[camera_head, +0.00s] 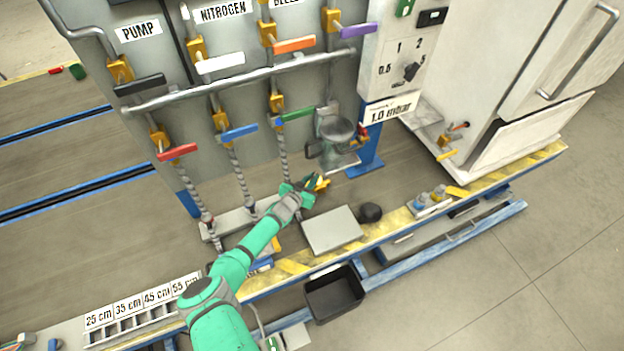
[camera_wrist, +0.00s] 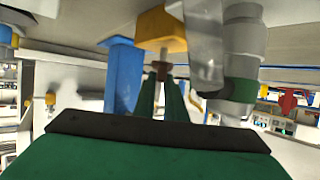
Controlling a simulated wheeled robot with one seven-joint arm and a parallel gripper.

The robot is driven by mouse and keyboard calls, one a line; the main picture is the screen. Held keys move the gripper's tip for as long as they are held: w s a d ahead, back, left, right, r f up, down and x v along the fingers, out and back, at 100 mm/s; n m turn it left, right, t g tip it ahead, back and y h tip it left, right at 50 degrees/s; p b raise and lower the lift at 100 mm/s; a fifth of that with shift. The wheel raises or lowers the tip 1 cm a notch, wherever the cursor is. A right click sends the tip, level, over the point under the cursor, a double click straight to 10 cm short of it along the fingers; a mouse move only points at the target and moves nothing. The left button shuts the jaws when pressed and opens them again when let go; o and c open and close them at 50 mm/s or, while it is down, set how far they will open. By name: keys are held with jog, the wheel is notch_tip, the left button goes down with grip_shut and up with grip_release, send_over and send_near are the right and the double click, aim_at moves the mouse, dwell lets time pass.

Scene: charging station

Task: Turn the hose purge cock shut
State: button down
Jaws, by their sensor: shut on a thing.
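My gripper (camera_head: 313,186) is low in front of the panel, below the grey round vessel. An orange-yellow fitting shows right at its fingertips. In the wrist view, the two green fingers of my gripper (camera_wrist: 162,82) point up to an orange-yellow valve body (camera_wrist: 155,28). A thin stem runs down from this body to a small brown piece (camera_wrist: 161,69) between the fingertips, and the gripper is shut on it. This looks like the purge cock and its handle; the fingers partly hide the handle, so I cannot tell its turn angle.
The grey vessel (camera_head: 336,130) hangs above right, and a blue post (camera_head: 366,165) stands beside it. A pale flat block (camera_head: 332,230) and a dark knob (camera_head: 370,212) lie on the bench right of my gripper. A black bin (camera_head: 334,293) hangs at the front edge.

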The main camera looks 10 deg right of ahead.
jog(key=shift+f+m+g+h, duration=0.1)
jog(key=shift+m+g+h, duration=0.6)
jog(key=shift+m+g, duration=0.15)
jog(key=shift+a, duration=0.1)
jog(key=c, duration=1.8)
grip_release()
jog(key=shift+a, duration=0.15)
jog(key=v, duration=1)
jog(key=shift+s+a, duration=0.2)
jog(key=shift+s, duration=0.05)
jog(key=shift+d, duration=0.1)
